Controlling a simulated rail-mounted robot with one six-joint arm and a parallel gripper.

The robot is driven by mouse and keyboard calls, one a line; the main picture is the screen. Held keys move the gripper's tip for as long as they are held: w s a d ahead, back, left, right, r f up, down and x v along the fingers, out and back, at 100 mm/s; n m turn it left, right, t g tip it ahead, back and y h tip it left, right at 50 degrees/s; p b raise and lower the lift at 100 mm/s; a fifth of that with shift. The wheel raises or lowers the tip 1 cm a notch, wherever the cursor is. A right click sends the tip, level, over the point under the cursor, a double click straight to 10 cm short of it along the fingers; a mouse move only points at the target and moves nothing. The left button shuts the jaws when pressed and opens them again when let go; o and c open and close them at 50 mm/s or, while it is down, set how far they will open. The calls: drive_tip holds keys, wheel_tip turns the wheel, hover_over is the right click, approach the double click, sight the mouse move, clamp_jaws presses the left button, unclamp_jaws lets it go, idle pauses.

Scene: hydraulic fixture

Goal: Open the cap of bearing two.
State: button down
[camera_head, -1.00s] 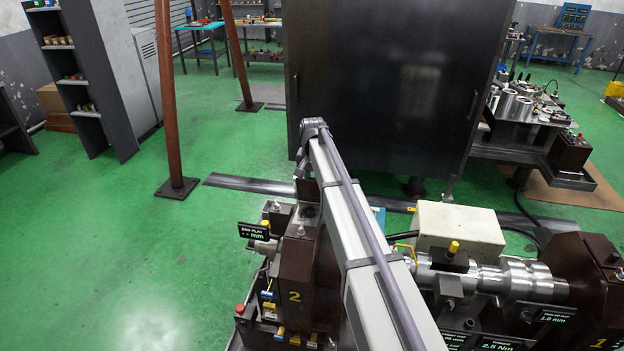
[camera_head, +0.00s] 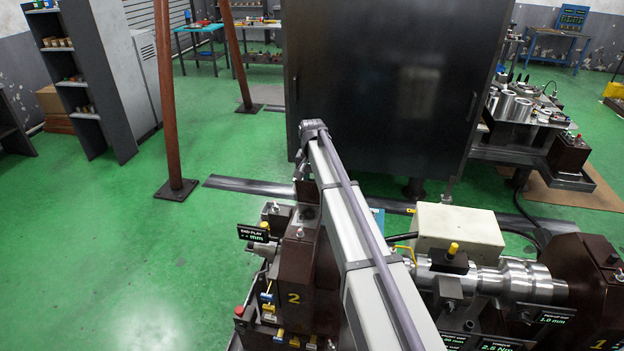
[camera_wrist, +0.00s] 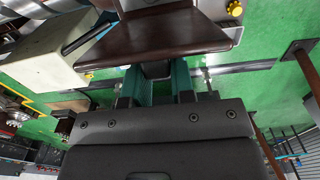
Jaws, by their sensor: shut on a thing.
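Bearing two (camera_head: 294,275) is a dark brown block with a yellow "2", low in the middle of the head view. My arm crosses in front of its right side and hides part of it. In the wrist view the brown cap of bearing two (camera_wrist: 165,42) fills the top middle, above my gripper. My gripper (camera_wrist: 156,78) has teal fingers, shut on a small dark grey tab (camera_wrist: 157,70) at the cap's lower edge. The head view does not show the fingers. I cannot see whether the cap has parted from its base.
A steel shaft (camera_head: 515,281) runs right to bearing one (camera_head: 590,290). A cream box (camera_head: 460,226) stands behind the shaft. A small END PLAY display (camera_head: 253,233) is left of bearing two. A tall dark cabinet (camera_head: 390,90) stands behind.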

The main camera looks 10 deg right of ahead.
drive_tip(key=shift+s+f, duration=0.1)
drive_tip(key=c, duration=1.4)
unclamp_jaws()
drive_tip(key=o, duration=0.3)
drive_tip(key=shift+w+d+f, duration=0.1)
drive_tip(key=shift+w+d, duration=0.05)
drive_tip(key=shift+w, duration=0.05)
drive_tip(key=shift+o, duration=0.7)
